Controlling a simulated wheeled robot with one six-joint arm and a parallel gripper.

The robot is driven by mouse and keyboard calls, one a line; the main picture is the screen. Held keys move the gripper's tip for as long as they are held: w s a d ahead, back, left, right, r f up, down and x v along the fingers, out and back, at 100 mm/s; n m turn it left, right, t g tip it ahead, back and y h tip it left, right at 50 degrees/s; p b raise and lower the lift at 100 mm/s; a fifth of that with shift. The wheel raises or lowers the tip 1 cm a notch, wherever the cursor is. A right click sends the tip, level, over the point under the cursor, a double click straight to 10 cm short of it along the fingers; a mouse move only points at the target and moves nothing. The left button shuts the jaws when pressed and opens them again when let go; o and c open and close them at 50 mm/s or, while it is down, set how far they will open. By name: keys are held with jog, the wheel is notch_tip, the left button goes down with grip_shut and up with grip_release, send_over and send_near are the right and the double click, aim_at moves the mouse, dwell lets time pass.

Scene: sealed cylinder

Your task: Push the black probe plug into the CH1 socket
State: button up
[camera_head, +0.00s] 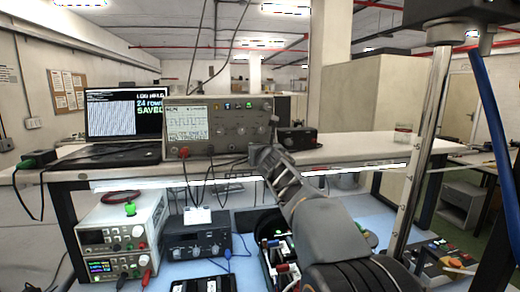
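The oscilloscope (236,131), a beige unit with a lit screen on its left, stands on the white bench shelf. I cannot tell which one is the black probe plug, and the CH1 label is too small to read. My arm comes up from the lower right. My gripper (259,152) is at the scope's lower right front corner, close to the shelf's front edge. Its fingers are too small and partly hidden to show whether they are open or hold anything.
Another black box (38,158) with a green plug is at the far left. Below are power supplies (121,237) and a dark instrument (196,239). Cables hang across the shelf front.

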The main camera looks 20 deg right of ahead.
jog(key=shift+c, duration=0.5)
grip_shut()
dwell(0.3)
jog(key=shift+s+a+b, duration=0.1)
jog(key=shift+s+a, duration=0.1)
jog(key=shift+s, duration=0.75)
jog(key=shift+s+a+b, duration=0.15)
jog(key=shift+s+a, duration=0.05)
jog(key=shift+s, duration=0.8)
jog(key=shift+s+a+b, duration=0.1)
jog(key=shift+s+a, duration=0.1)
jog(key=shift+s, duration=0.75)
